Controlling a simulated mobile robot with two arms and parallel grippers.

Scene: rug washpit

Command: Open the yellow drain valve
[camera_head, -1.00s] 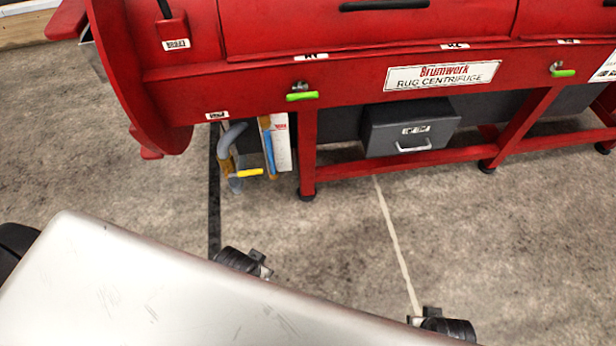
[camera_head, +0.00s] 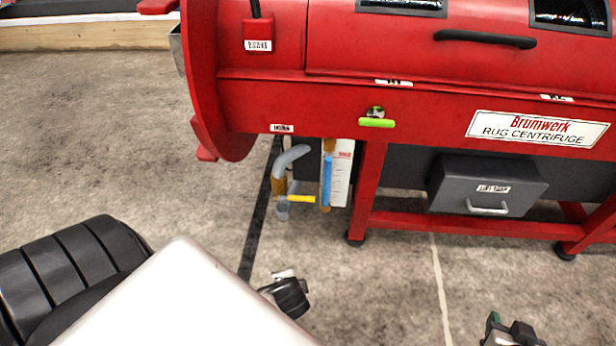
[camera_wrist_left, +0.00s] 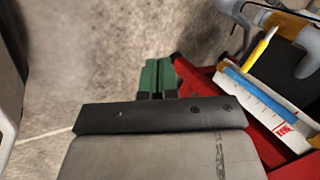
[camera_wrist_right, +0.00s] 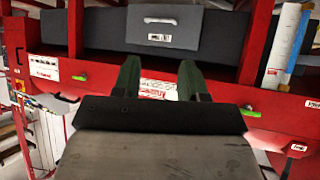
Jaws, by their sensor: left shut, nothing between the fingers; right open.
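The yellow drain valve handle (camera_head: 301,199) sticks out sideways from the drain pipe (camera_head: 281,180) under the left end of the red centrifuge. In the left wrist view the yellow handle (camera_wrist_left: 260,48) is at the upper right. My left gripper shows there with its green fingers (camera_wrist_left: 158,76) shut and empty, apart from the handle. My right gripper (camera_head: 496,322) is low at the right of the head view. In the right wrist view its green fingers (camera_wrist_right: 158,80) are open and empty.
The red centrifuge (camera_head: 270,98) has a green handle (camera_head: 376,123) on its front. A white gauge panel with a blue tube (camera_head: 340,175) stands right beside the valve. A red leg (camera_head: 366,190) and grey drawer box (camera_head: 487,185) are farther right. Concrete floor in front is clear.

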